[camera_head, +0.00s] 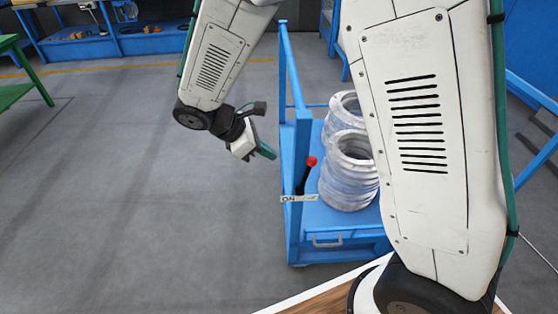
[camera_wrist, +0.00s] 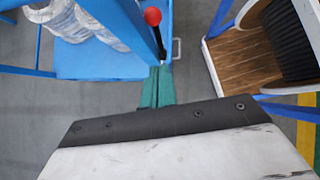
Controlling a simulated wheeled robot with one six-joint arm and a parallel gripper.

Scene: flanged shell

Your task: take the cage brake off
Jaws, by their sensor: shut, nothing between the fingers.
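The cage brake shows as a black lever with a red knob (camera_head: 312,162) on the front left post of a blue cage cart (camera_head: 292,225). A white label (camera_head: 298,198) reading "ON" sits at the lever's foot. The lever leans a little right in the head view. My gripper (camera_head: 269,153), with green fingers, hangs in the air left of the lever and apart from it. In the wrist view the shut, empty fingers (camera_wrist: 160,70) point toward the foot of the lever, whose red knob (camera_wrist: 152,17) is above them. Whether the fingertips touch anything there is not clear.
Stacks of shiny ringed shells (camera_head: 349,185) stand in the cart. A wooden-topped surface (camera_head: 335,291) lies at the front. A green table (camera_head: 20,88) is far left, and a blue bench (camera_head: 100,45) is at the back. The grey floor left of the cart is clear.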

